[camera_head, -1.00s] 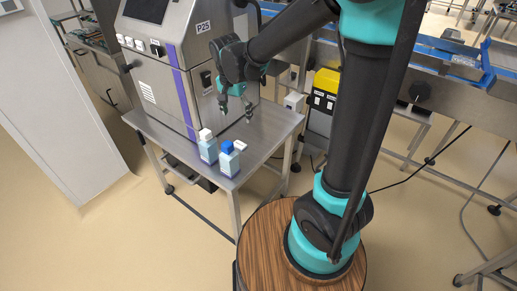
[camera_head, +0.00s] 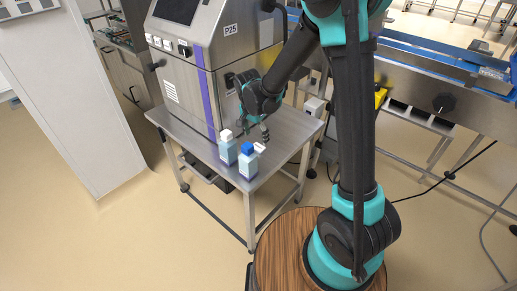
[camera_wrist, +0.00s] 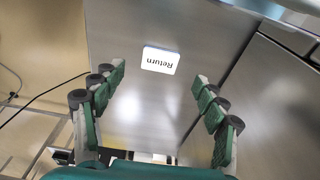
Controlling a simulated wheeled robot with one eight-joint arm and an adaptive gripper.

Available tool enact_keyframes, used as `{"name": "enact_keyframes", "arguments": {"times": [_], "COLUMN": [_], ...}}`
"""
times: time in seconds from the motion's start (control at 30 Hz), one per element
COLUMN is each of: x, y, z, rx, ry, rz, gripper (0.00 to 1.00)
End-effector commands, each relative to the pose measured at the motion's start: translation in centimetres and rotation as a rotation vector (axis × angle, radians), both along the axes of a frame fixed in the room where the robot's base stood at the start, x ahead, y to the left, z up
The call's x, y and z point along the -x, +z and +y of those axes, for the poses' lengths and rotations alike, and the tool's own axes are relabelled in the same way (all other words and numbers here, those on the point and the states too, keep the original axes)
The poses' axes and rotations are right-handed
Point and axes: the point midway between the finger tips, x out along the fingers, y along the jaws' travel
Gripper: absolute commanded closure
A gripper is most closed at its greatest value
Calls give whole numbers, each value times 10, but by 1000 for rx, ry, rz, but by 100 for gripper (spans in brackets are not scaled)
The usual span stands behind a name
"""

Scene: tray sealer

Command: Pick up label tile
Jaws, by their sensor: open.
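The label tile is a small white rectangle (camera_wrist: 160,60) with a bluish edge and the upside-down word "Return". It lies on the steel table in the wrist view. My gripper (camera_head: 255,135) points down over the table, close behind the tile. In the wrist view my gripper (camera_wrist: 158,78) is open and empty, with its green-padded fingers spread wide on both sides of the tile's line. I cannot tell the exact height of the fingertips above the table.
The steel machine marked P25 (camera_head: 200,85) stands on the table behind. The table top (camera_head: 290,130) is clear to the right.

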Motion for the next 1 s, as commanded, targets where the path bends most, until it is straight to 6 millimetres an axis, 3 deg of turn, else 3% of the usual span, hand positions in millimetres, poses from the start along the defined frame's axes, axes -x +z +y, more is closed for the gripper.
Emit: {"name": "enact_keyframes", "arguments": {"times": [0.17,0.53,0.87,1.0], "x": [-2,-9,-10,-10], "y": [-9,-51,-56,-56], "z": [-1,-7,-7,-7], "rx": [0,0,0,0], "ry": [0,-1,0,0], "rz": [0,0,0,0], "gripper": [28,28,28,45]}}
